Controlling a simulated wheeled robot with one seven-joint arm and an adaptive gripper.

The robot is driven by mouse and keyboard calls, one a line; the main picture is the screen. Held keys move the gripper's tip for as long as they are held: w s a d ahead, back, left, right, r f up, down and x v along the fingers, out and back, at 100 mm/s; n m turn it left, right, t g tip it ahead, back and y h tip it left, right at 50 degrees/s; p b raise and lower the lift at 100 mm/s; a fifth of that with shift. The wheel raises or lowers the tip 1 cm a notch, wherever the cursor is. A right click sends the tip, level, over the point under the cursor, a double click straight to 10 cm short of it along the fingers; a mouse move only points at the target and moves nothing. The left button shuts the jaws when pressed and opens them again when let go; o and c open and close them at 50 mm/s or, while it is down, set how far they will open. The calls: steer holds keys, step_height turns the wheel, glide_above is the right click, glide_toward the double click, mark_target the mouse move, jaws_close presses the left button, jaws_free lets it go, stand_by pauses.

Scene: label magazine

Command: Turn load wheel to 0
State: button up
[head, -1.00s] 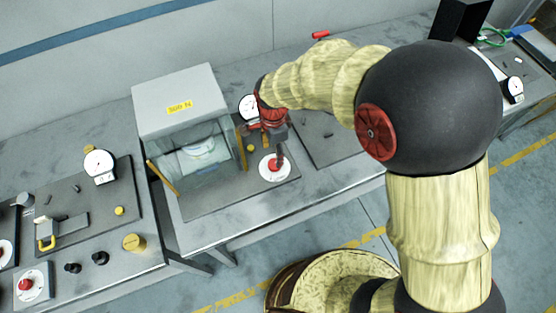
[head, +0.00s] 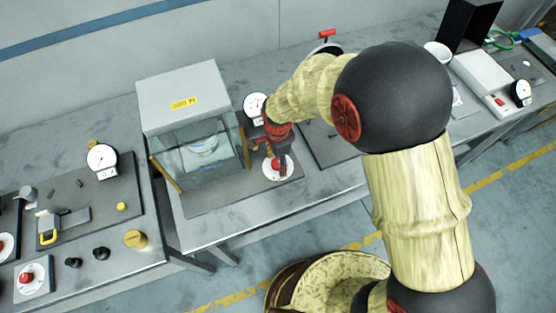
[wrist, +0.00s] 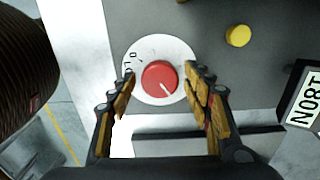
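The load wheel is a red round knob (wrist: 160,78) with a white pointer line, on a white dial plate (wrist: 140,52). In the wrist view the pointer line aims to the lower right, and small printed marks show at the dial's left and upper left. In the head view the dial (head: 270,175) sits at the front right of the grey base with the clear-fronted box (head: 182,90). My gripper (wrist: 161,80) is open, with one finger on each side of the knob and visible space between. Contact cannot be told. In the head view my gripper (head: 279,150) partly covers the knob.
A yellow button (wrist: 238,36) is near the dial. A tilted white label (wrist: 305,97) is at the wrist view's right. A round gauge (head: 254,105) stands behind the dial. A second station with a gauge (head: 102,160) and knobs is at the left.

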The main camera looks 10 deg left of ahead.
steer(key=c, duration=1)
